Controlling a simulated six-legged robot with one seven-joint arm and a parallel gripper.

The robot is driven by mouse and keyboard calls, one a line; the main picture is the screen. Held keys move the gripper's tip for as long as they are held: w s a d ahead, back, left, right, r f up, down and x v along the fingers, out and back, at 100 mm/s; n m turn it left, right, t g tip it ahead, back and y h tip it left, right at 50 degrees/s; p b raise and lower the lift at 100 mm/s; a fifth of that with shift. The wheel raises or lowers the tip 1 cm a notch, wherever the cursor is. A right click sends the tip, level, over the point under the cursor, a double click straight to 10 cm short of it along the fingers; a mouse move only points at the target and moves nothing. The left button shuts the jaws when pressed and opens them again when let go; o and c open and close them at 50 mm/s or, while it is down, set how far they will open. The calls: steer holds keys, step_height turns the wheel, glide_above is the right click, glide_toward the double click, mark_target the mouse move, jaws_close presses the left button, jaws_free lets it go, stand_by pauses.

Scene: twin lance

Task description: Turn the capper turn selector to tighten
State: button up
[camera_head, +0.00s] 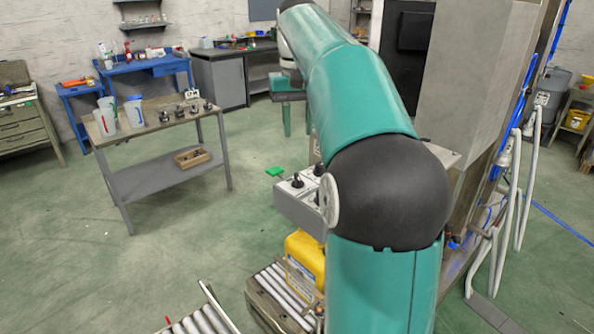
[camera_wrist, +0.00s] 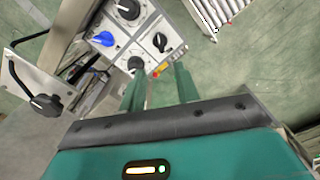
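A grey control box (camera_head: 300,207) with dark knobs stands beyond my arm, which hides part of it. In the wrist view, its light panel (camera_wrist: 150,25) carries a large black knob (camera_wrist: 128,9), a blue knob (camera_wrist: 103,38) and two more black knobs, one at right (camera_wrist: 160,41) and one lower (camera_wrist: 135,63). No readable label shows which is the capper turn selector. My gripper (camera_head: 298,134) points down with its fingers apart and empty. In the wrist view, the gripper (camera_wrist: 158,80) has its fingertips by the panel's near edge, the left one close to the lower knob. Contact cannot be told.
A plate with a black lever (camera_wrist: 45,104) stands left of the panel. A yellow container (camera_head: 305,258) and rollers (camera_head: 280,297) lie nearer. A table with jugs (camera_head: 165,165) stands left; open floor lies between.

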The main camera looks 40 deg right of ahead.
mark_target(298, 176)
step_height(298, 176, down, 12)
steer(key=shift+r, duration=0.1)
steer(key=shift+c, duration=0.2)
jaws_close()
